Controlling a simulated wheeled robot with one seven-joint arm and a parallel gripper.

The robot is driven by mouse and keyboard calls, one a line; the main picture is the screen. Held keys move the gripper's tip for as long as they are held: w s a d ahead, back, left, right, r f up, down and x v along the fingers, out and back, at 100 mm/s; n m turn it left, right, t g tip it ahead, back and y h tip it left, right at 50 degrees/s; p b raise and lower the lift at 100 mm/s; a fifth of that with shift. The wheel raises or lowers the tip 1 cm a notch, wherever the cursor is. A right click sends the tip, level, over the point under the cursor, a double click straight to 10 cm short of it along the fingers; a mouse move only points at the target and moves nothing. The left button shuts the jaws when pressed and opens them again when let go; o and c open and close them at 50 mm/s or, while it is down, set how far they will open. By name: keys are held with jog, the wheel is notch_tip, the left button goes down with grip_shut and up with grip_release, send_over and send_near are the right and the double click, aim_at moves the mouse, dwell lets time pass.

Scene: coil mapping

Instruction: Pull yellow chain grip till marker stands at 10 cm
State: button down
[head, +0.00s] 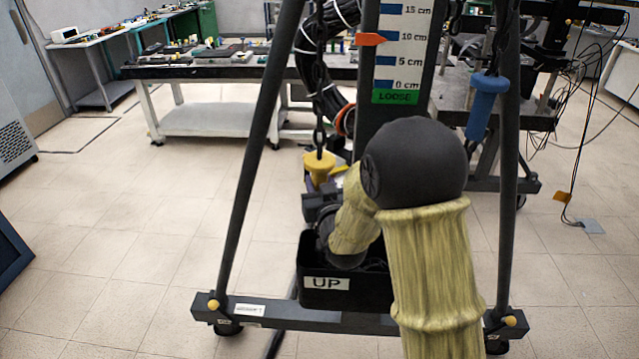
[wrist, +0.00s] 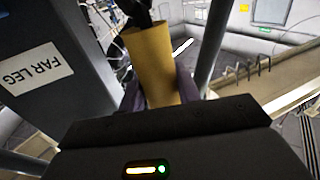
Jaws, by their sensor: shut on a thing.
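The yellow chain grip (head: 319,165) hangs at the lower end of a dark chain (head: 319,100) in the head view. My gripper (head: 322,190) is around its lower part, and my forearm partly hides the jaws. In the wrist view the grip (wrist: 152,62) stands between the two fingers of my gripper (wrist: 158,92), which are shut on it. The orange marker (head: 369,39) points right at the white scale (head: 400,48). Its tip is about level with the 10 cm mark. A green LOOSE label (head: 395,97) is at the scale's foot.
A blue grip (head: 488,100) hangs to the right by the frame's right leg (head: 508,200). A black bin labelled UP (head: 318,299) is below my gripper. The frame's left leg (head: 250,170) slants down to a crossbar (head: 270,313).

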jog(key=shift+f, duration=0.15)
jog(key=c, duration=1)
grip_release()
jog(key=shift+s, duration=0.1)
jog(key=b+v, duration=1.6)
jog(key=v, duration=0.1)
jog(key=shift+s+r, duration=0.2)
jog(key=shift+r, duration=0.05)
